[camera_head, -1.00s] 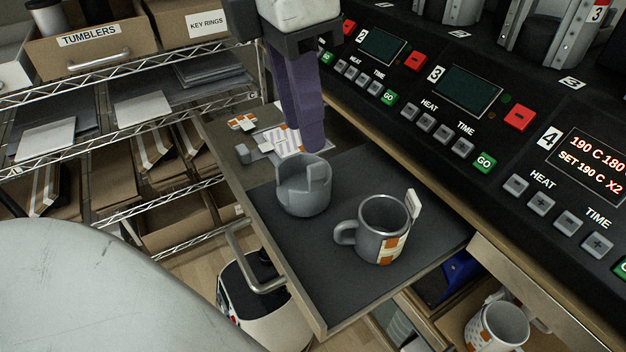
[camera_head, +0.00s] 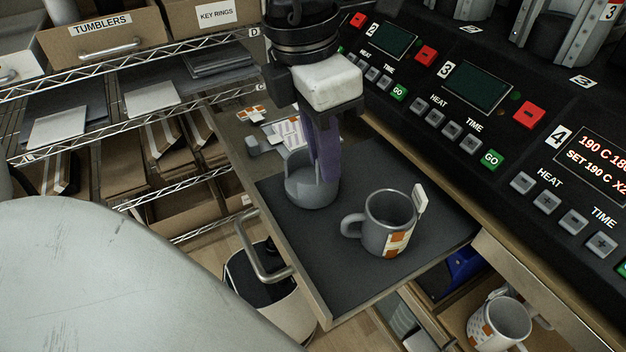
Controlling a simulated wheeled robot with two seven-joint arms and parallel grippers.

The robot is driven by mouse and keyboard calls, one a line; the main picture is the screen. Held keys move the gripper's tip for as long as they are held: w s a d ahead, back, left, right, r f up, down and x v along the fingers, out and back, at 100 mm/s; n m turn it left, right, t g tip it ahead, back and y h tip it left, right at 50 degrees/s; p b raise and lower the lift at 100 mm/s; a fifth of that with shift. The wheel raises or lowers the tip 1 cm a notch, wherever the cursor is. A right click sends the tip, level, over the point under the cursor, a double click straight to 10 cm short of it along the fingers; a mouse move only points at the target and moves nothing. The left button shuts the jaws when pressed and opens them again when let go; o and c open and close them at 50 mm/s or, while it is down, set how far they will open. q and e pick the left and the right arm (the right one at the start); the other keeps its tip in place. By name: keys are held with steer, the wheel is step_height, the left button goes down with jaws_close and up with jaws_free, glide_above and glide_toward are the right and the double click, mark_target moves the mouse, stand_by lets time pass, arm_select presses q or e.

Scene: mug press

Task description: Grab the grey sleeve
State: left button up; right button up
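The grey sleeve (camera_head: 304,192) is a short open-topped cup shape with a cut-out in its wall. It stands upright on the dark mat of the pulled-out drawer. My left gripper (camera_head: 325,172) points down, its purple fingers at the sleeve's far right rim. The fingers overlap each other in this view and cover part of the wall, so their gap and any contact are hidden. My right gripper is not in view.
A grey mug (camera_head: 374,238) with an orange and white print and a white tab stands close by on the drawer mat (camera_head: 345,285). The black press panel (camera_head: 440,90) borders the right. Another mug (camera_head: 497,325) sits lower right. Wire shelves (camera_head: 150,85) stand at left.

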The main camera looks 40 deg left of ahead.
arm_select(q)
jaws_close()
stand_by(0.3)
stand_by(1.1)
